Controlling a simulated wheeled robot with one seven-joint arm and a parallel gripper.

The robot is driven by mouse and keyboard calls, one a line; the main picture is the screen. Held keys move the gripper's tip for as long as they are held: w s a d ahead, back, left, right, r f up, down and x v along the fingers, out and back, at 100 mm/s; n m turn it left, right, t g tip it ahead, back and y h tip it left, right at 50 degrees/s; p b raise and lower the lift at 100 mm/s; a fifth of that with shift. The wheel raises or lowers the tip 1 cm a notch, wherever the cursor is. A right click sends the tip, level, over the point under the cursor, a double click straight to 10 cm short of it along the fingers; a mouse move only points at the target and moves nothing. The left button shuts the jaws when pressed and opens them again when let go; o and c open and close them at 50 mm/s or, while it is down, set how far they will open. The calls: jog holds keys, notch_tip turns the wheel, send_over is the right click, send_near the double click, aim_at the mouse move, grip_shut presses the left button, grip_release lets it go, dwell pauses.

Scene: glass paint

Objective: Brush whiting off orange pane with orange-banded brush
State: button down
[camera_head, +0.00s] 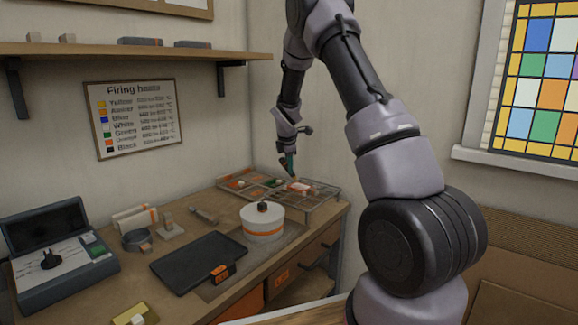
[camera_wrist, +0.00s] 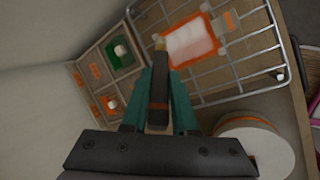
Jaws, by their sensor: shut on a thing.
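The orange pane (camera_wrist: 192,42) lies flat on a wire rack (camera_wrist: 240,68), its middle covered by white whiting with orange showing around the edges. In the head view the pane (camera_head: 300,187) is a small whitish patch on the rack at the back right of the bench. My gripper (camera_wrist: 160,85), with teal fingers, is shut on a dark-handled brush (camera_wrist: 159,92). The brush's pale tip is beside the pane's left edge in the wrist view; I cannot tell whether it touches. In the head view my gripper (camera_head: 289,163) is just above the rack, pointing down.
A compartment tray (camera_wrist: 128,75) beside the rack holds green and orange pieces with white lumps. A round white pot (camera_head: 262,222) stands in front of the rack. A black tray (camera_head: 199,262) and a grey device (camera_head: 60,255) are farther left. A wall shelf (camera_head: 130,50) is above.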

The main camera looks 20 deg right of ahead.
jog(key=shift+f, duration=0.2)
jog(key=shift+d, duration=0.1)
jog(key=shift+s+d, duration=0.55)
jog(key=shift+s, duration=0.35)
jog(key=shift+s+d, duration=0.6)
jog(key=shift+s, duration=0.3)
jog(key=shift+s+d, duration=0.55)
jog(key=shift+s, duration=0.35)
jog(key=shift+w+a, duration=0.6)
jog(key=shift+w, duration=0.35)
jog(key=shift+w+a, duration=0.6)
jog(key=shift+w, duration=0.3)
jog(key=shift+w+a, duration=0.6)
jog(key=shift+w, duration=0.35)
jog(key=shift+s+d, duration=0.6)
jog(key=shift+s, duration=0.3)
jog(key=shift+s+d, duration=0.65)
jog(key=shift+s, duration=0.3)
jog(key=shift+s+d, duration=0.6)
jog(key=shift+s, duration=0.3)
jog(key=shift+r, duration=2.5)
